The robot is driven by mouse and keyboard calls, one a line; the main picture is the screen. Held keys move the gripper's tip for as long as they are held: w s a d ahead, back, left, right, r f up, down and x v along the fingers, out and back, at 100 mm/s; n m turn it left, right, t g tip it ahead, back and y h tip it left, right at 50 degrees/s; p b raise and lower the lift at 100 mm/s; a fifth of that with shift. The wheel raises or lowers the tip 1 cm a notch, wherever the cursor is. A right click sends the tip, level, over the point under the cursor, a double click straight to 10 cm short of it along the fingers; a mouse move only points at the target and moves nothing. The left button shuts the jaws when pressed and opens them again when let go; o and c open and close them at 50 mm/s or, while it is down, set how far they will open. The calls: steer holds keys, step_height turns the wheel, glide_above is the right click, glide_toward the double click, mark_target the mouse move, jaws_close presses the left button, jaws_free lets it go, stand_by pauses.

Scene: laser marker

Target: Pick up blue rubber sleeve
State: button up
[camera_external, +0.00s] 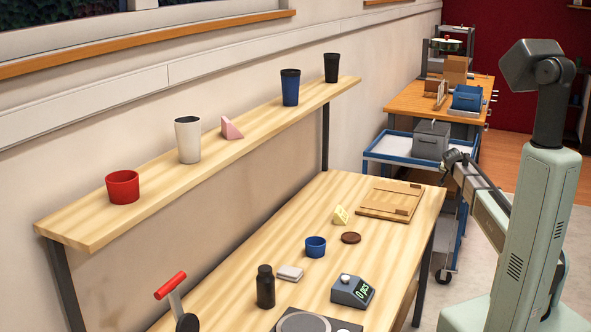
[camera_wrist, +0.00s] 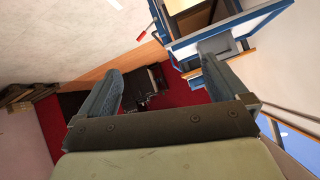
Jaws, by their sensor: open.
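The blue rubber sleeve (camera_external: 316,247) looks like a short, open blue ring or cup standing upright on the wooden table. It is left of a brown disc and behind the small grey counter. It does not show in the wrist view. My gripper (camera_wrist: 160,68) is open in the wrist view, with its two fingers wide apart and nothing between them. In the external view my arm stands at the right, away from the table, and its gripper is hard to make out there.
A wooden board (camera_external: 390,199) lies farther back. A shelf (camera_external: 262,138) with cups overhangs the left side. A blue cart (camera_external: 386,158) stands behind.

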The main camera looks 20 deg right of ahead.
steer(key=w+a+r+m+y, duration=0.1)
steer(key=w+a+y, duration=0.1)
steer(key=a, duration=0.7)
steer(key=w+a+r+m+y, duration=0.1)
steer(key=w+a, duration=0.1)
steer(key=a, duration=0.6)
step_height(320, 180, up, 3)
steer(key=g+y, duration=0.6)
steer(key=g, duration=0.2)
glide_above(316, 243)
steer(key=s, duration=0.2)
steer(key=f, duration=0.5)
steer(key=a+f, duration=0.1)
steer(key=f, duration=0.2)
steer(key=shift+f, duration=0.2)
steer(key=shift+s+a+f, duration=0.1)
steer(key=shift+s+f, duration=0.1)
steer(key=shift+f, duration=1.1)
steer(key=shift+s+a+f, duration=0.1)
steer(key=shift+s+f, duration=0.05)
steer(key=shift+f, duration=1.1)
steer(key=shift+c, duration=0.3)
steer(key=c, duration=0.9)
